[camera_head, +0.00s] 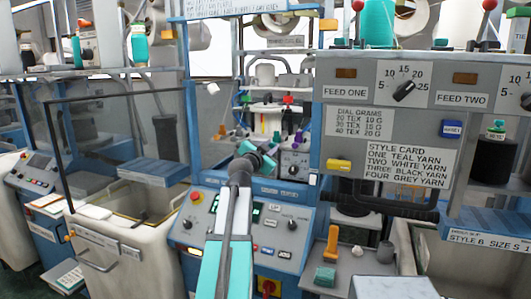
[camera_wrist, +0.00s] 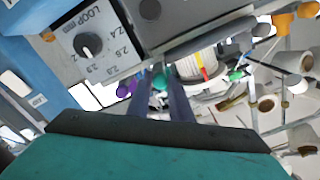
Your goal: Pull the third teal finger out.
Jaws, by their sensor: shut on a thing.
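My gripper (camera_wrist: 160,92) shows in the wrist view, its two dark fingers reaching up to a small teal finger (camera_wrist: 160,80). The fingers are shut on this teal finger, and only a little of it shows between and beyond the tips. I cannot tell from these views which one in its row it is. In the head view my arm and wrist stand in front of the machine's middle.
Purple pieces (camera_wrist: 125,90) sit just left of my fingers, below a loop dial (camera_wrist: 88,45). A white yarn cone (camera_wrist: 198,64) is close on the right. In the head view a control panel (camera_head: 290,240) lies below my wrist, with a grey feed box (camera_head: 430,125) to the right.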

